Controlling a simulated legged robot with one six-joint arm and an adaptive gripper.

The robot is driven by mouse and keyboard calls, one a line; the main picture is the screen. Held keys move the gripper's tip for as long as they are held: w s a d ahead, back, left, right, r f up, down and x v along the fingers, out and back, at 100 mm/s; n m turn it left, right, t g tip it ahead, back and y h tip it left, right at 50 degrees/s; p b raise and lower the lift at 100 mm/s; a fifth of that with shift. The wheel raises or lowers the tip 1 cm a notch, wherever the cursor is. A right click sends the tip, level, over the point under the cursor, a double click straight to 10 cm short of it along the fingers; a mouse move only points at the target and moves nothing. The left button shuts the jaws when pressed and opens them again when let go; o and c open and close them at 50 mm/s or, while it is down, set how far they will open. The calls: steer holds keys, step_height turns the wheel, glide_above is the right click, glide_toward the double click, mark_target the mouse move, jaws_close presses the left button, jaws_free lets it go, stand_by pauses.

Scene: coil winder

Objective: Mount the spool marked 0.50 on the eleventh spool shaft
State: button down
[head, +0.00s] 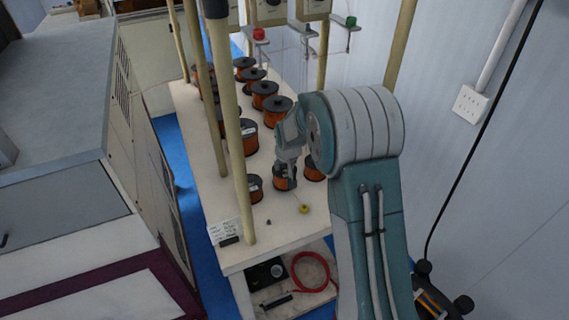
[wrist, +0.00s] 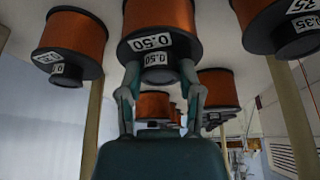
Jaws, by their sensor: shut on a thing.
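The spool marked 0.50 (wrist: 158,18) has copper-orange wire between black flanges, with 0.50 on its white labels. It fills the top middle of the wrist view, which appears upside down. My gripper (wrist: 160,78) is shut on its small black hub, one finger on each side. In the head view my gripper (head: 286,164) points down over this spool (head: 284,183) near the front of the white table (head: 290,232). I cannot tell whether the spool touches the table. A short dark stub (head: 268,222) stands bare at the table's front; I cannot tell which shaft it is.
A spool (head: 254,188) stands close left of the held one, another (head: 314,170) close right, partly behind my arm. Several more spools (head: 264,95) stand in rows behind. Tan posts (head: 233,150) rise along the table's left side. A yellow piece (head: 304,208) lies at the front.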

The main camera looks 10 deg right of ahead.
steer(key=shift+f, duration=0.45)
steer(key=shift+c, duration=0.9)
jaws_free()
steer(key=v, duration=1.1)
steer(key=shift+r, duration=0.35)
steer(key=shift+s, duration=0.1)
steer(key=s+r, duration=1.1)
steer(key=s, duration=0.3)
steer(key=s+t, duration=0.1)
steer(key=s, duration=1.7)
steer(key=shift+r, duration=0.5)
